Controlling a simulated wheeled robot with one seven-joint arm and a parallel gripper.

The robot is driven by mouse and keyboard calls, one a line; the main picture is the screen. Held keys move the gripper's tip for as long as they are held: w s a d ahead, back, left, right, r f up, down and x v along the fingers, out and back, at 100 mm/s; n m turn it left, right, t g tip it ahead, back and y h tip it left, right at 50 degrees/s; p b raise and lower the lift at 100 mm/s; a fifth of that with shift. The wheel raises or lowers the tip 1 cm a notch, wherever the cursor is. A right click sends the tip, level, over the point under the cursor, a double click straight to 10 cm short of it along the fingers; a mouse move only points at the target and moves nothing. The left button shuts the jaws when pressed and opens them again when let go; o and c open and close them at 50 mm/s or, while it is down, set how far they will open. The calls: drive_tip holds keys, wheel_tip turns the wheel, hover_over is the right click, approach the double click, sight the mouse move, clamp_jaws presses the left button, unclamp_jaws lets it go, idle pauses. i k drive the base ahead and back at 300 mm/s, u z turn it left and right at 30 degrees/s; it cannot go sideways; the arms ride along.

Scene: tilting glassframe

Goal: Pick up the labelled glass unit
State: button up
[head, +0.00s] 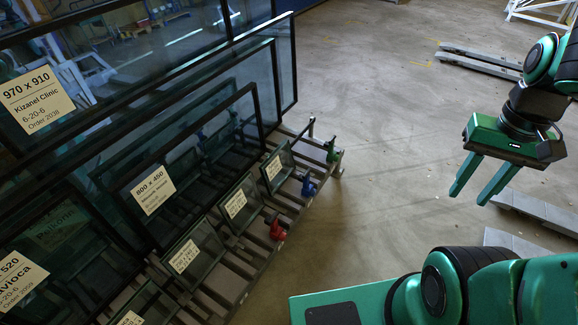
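Several dark-framed glass units stand tilted in rows on a rack at the left of the head view, many with cream labels. A large unit at the upper left has a label "970 x 910 Kizanel Clinic" (37,100). A mid-sized unit has a label "600 x 460" (153,189). Smaller labelled units stand in front: one (240,203), one nearer (194,254) and one farther (278,169). Which unit the task means cannot be told. My gripper (470,195) is at the right, fingers apart, empty, well away from the rack and above the floor.
The rack's slatted base (222,285) carries red (276,228), blue (309,187) and green (333,152) clamp-like parts at its right edge. Bare concrete floor (390,150) lies between rack and gripper. Grey beams (480,60) lie on the floor at the back right.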

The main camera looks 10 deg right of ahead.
sight(242, 204)
drive_tip(key=z, duration=1.75)
drive_tip(key=i, duration=1.25)
drive_tip(key=u, duration=3.3)
